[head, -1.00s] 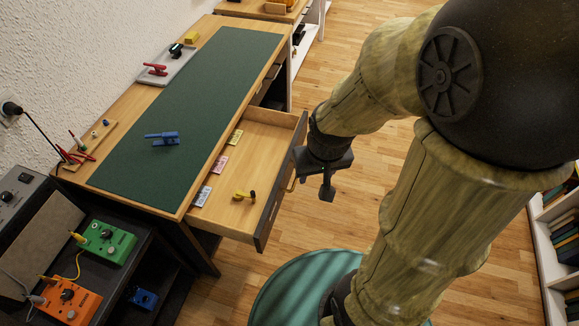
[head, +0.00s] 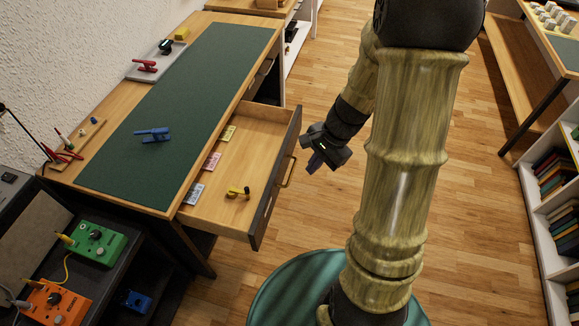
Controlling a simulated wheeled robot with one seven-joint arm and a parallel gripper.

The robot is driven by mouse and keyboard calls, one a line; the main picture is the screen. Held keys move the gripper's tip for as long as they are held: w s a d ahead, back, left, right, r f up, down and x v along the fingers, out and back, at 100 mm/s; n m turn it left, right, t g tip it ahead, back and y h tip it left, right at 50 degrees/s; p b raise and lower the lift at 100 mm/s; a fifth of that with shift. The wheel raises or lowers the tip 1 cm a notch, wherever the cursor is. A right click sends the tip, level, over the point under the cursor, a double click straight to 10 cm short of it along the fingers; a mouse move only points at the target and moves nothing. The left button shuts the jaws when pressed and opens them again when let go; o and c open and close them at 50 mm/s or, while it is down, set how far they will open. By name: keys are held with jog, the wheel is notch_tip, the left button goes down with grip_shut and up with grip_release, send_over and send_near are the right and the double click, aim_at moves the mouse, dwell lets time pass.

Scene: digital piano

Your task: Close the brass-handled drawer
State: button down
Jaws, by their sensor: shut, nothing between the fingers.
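The brass-handled drawer (head: 270,196) stands pulled out from the right side of the wooden desk, its dark front facing right. Its brass handle (head: 287,172) shows on the front.
The desk (head: 120,205) has a green mat (head: 190,105) with a blue clamp (head: 152,134) on it. Green (head: 95,240) and orange (head: 52,303) pedals stand at lower left. A white bookshelf (head: 533,190) stands at right. Open wooden floor lies between.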

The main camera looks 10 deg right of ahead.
jog(key=w+d+f+m+t+y+b, duration=0.2)
jog(key=w+d+f+m, duration=0.5)
jog(key=m, duration=0.4)
notch_tip(320, 180, down, 2)
jog(key=shift+w+f+m+t+y+b, duration=0.2)
jog(key=shift+w+m+t+y+b, duration=0.15)
jog(key=shift+w+t+y, duration=0.6)
jog(key=shift+s, duration=0.1)
send_near(281, 165)
jog(key=x, duration=0.5)
jog(key=shift+d+f+b, duration=0.1)
jog(key=shift+f+b, duration=0.3)
jog(key=shift+f, duration=0.25)
jog(key=shift+a, duration=0.35)
jog(key=shift+w+a, duration=0.1)
jog(key=shift+w, duration=0.2)
